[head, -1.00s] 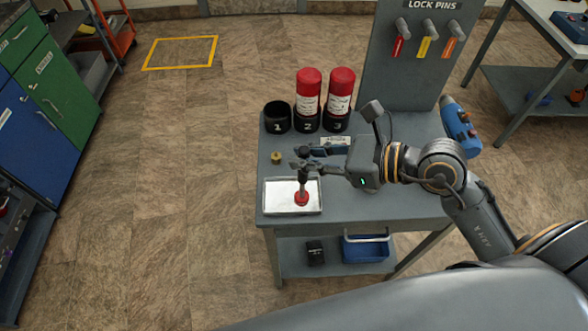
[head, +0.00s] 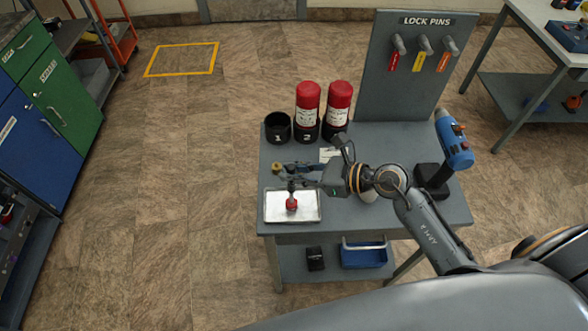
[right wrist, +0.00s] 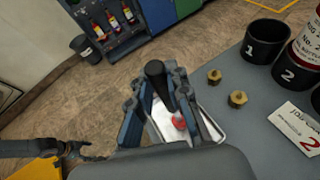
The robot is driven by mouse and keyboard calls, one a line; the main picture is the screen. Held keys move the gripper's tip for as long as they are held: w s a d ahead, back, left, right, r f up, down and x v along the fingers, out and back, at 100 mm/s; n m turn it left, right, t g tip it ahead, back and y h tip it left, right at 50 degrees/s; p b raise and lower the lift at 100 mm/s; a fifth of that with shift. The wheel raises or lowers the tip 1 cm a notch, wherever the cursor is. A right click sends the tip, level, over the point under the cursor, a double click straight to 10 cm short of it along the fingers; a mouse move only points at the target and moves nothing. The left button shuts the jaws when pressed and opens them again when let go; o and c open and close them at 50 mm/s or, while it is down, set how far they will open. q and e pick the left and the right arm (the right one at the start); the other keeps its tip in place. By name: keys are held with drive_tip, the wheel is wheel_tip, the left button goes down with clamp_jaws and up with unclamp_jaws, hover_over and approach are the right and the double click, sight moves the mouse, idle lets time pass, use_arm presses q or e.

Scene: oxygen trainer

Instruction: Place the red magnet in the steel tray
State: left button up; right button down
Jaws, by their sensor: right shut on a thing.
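The red magnet (head: 291,204) has a round red base and a dark stem. My right gripper (head: 291,182) is shut on the stem, with the base below the fingers. The steel tray (head: 268,218) is a shallow, bright tray at the table's front left. The magnet is over the tray's inside; whether its base touches the floor cannot be told. In the right wrist view the black knob (right wrist: 155,70) shows between the fingers, with the red base and the tray (right wrist: 212,124) beyond. What looks like my left gripper (right wrist: 76,151) shows at lower left; its jaws are unclear.
Black holders stand behind the tray; holder 1 (head: 278,127) is empty and two red cylinders (head: 308,100) stand in the others. Brass fittings (right wrist: 238,98) lie near the tray. A blue drill (head: 455,140) stands at the right. A lock pin board (head: 405,85) rises behind.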

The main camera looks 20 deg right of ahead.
drive_tip(key=shift+f, duration=0.1)
drive_tip(key=c, duration=1.3)
unclamp_jaws()
drive_tip(key=b+v, duration=0.3)
drive_tip(key=v, duration=0.9)
drive_tip(key=shift+b, duration=0.3)
